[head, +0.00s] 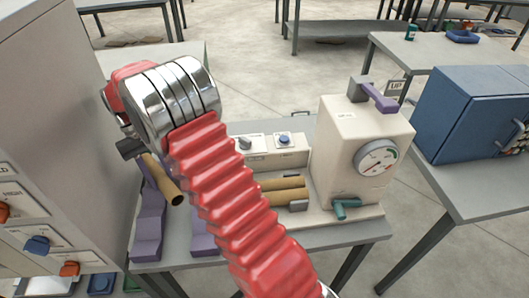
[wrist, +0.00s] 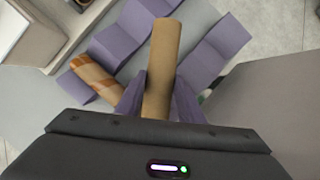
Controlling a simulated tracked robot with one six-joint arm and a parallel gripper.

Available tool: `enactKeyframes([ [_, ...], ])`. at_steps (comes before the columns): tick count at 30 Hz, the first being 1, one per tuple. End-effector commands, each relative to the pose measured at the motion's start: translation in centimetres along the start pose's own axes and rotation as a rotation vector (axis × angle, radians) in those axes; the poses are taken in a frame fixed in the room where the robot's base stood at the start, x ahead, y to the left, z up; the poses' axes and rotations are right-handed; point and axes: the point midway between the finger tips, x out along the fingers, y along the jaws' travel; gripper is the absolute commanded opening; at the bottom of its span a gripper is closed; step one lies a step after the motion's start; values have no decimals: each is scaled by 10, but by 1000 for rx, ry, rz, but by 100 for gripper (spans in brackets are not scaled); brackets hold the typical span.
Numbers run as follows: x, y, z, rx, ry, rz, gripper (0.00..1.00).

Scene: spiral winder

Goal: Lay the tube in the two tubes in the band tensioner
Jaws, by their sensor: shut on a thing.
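My gripper (wrist: 158,100) is shut on a plain brown cardboard tube (wrist: 163,50), one purple finger on each side of it. In the head view the held tube (head: 165,183) slants down to the right from my dark gripper (head: 133,149), above the purple cradle pieces (head: 147,232). The band tensioner (head: 345,130) is a cream machine with a round dial, to the right. Two brown tubes (head: 283,190) lie side by side on its base, partly hidden by my red arm. In the wrist view another tube (wrist: 97,79) with a torn or taped-looking surface lies by the purple cradles (wrist: 122,37).
A cream control box (head: 275,148) with knobs stands behind the two tubes. A teal handle (head: 345,208) juts at the front. A grey cabinet (head: 50,110) stands close on the left. A blue cabinet (head: 470,115) sits on the right table.

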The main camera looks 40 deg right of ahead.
Motion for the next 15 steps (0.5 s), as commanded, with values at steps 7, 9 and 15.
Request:
enactKeyframes([
  [7,-2,7,1,13,0,-5,12],
  [9,-4,14,2,25,1,-10,12],
  [15,-20,57,14,107,3,-44,12],
])
